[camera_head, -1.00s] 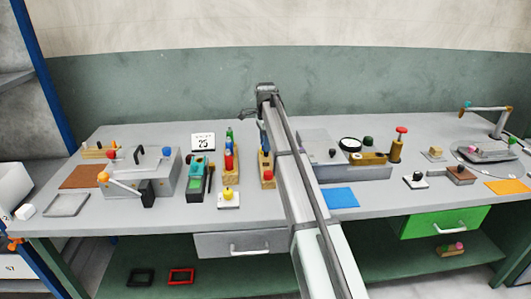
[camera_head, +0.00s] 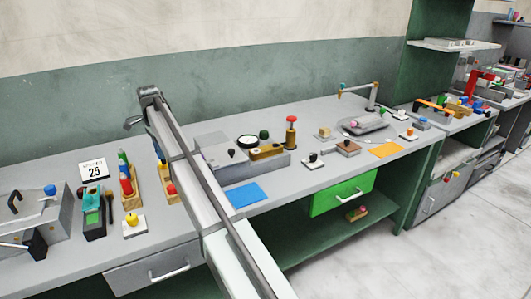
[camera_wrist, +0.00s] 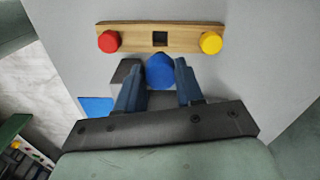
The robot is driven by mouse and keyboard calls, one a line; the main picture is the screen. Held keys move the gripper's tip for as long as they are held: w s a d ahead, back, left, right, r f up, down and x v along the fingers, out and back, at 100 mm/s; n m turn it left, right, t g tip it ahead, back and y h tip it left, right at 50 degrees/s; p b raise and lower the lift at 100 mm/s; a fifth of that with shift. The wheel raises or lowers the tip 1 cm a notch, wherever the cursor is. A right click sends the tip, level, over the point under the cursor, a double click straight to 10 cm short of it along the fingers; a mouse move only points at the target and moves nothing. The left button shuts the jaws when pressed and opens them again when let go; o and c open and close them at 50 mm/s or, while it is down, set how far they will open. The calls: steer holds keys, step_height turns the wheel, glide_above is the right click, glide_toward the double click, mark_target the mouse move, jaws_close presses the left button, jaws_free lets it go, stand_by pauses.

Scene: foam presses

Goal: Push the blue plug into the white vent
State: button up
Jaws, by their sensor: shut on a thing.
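My gripper shows in the wrist view (camera_wrist: 160,84), its two dark fingers shut on the blue plug (camera_wrist: 160,71). The plug has a rounded blue head. The wooden rack (camera_wrist: 183,37) lies beyond it, with a red plug (camera_wrist: 108,41) and a yellow plug (camera_wrist: 210,42) at its ends and an empty square hole between them. In the head view my arm hides most of the gripper's surroundings. Several small white blocks stand on the bench, one with a yellow knob (camera_head: 134,220) and one with a black knob (camera_head: 313,160). I cannot tell which is the white vent.
The bench top (camera_head: 300,185) carries a grey machine (camera_head: 225,152) right of my arm. A blue mat (camera_head: 246,195) and an orange mat (camera_head: 386,150) lie flat. A calendar (camera_head: 94,170) stands at left.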

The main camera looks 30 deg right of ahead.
stand_by(0.4)
steer(key=d, duration=0.6)
steer(key=d+r+m, duration=0.1)
steer(key=d, duration=0.5)
steer(key=d+r+m, duration=0.1)
steer(key=d, duration=0.6)
steer(key=shift+s+d, duration=0.1)
steer(key=shift+s, duration=0.2)
steer(key=s+d+r+m, duration=0.2)
steer(key=d, duration=0.8)
steer(key=r+m, duration=0.2)
glide_above(266, 151)
steer(key=w+a, duration=0.2)
steer(key=a, duration=0.2)
steer(key=shift+d+f, duration=0.1)
steer(key=shift+d, duration=0.1)
steer(key=shift+w, duration=0.1)
steer(key=shift+f, duration=0.15)
steer(key=shift+f, duration=2.8)
steer(key=shift+f, duration=1.95)
